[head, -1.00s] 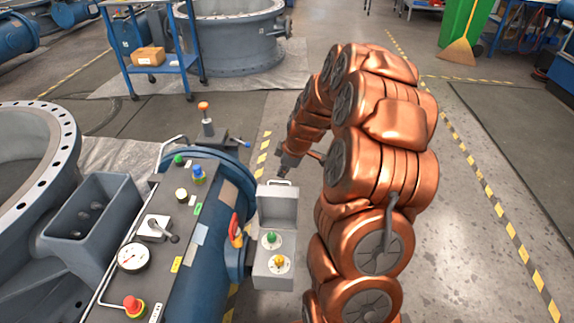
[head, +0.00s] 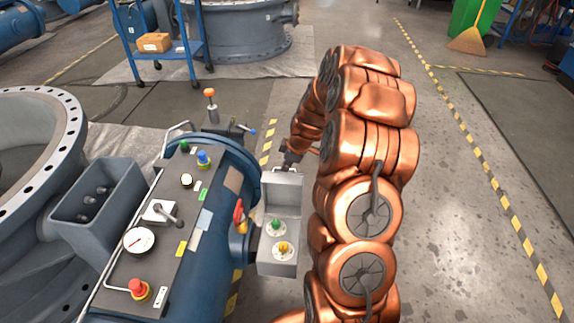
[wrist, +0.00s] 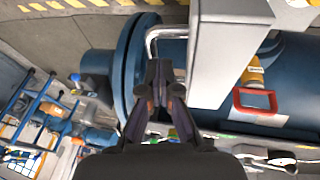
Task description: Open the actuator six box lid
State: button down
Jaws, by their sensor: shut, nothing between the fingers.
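The grey actuator box (head: 263,258) is mounted on the right side of the blue valve body in the head view. Its lid (head: 284,192) stands raised at the far side, leaving the inside open with a green knob (head: 276,224) and a yellow knob (head: 283,247) showing. The silver lid handle (wrist: 150,45) shows in the wrist view. My gripper (wrist: 160,72) is shut and empty, its fingertips close to this handle. In the head view my gripper (head: 287,165) is beyond the lid's top edge. I cannot tell whether it touches.
A control panel (head: 190,215) with gauge and buttons lies left of the box. A red-handled yellow fitting (head: 240,217) sits beside the box, close to it. A blue cart (head: 160,62) stands far back. The floor (head: 455,215) right of my arm is clear.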

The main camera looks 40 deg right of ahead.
jog(key=shift+w, duration=0.1)
jog(key=w+d+f+g+y+b, duration=0.1)
jog(key=w+d+f+g+b, duration=0.1)
jog(key=w+d+f, duration=0.1)
jog(key=shift+w+d+f+y, duration=0.4)
jog(key=shift+w+d, duration=0.4)
jog(key=shift+w, duration=0.25)
jog(key=shift+r, duration=0.1)
dwell(0.4)
jog(key=w+v, duration=0.1)
jog(key=v, duration=1.2)
jog(key=shift+w+r+p, duration=0.25)
jog(key=shift+r+p, duration=0.15)
jog(key=shift+p, duration=0.05)
jog(key=shift+a, duration=0.15)
